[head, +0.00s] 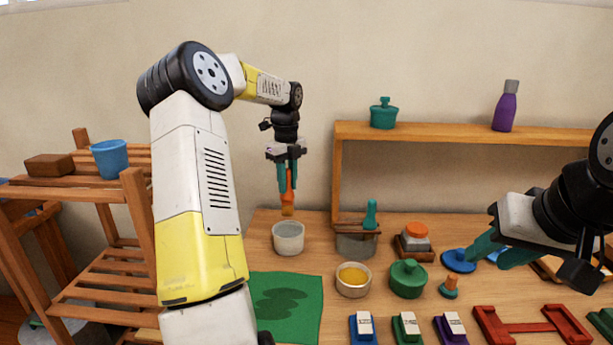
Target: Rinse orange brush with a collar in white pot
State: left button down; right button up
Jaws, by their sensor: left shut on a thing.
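My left gripper (286,188) points down and is shut on the orange brush (289,201). The brush hangs upright with its tan tip down, just above the white pot (288,239). The tip appears apart from the pot's rim. The gripper's fingers hide the brush's upper part, and I cannot make out a collar on it. The pot stands on the wooden table and looks greyish inside. My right gripper (496,255) is at the right, above the table, with its teal fingers apart and nothing seen between them.
Right of the pot are a grey container (356,246), a bowl of yellow stuff (353,281), a green lidded pot (408,279) and a blue lid (458,261). A wooden shelf (470,130) stands behind. A green mat (300,290) lies in front.

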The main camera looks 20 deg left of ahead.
aim_at(288, 195)
pick_arm(q)
jog(key=shift+f, duration=2.75)
jog(key=shift+f, duration=0.55)
jog(key=shift+r, duration=3.55)
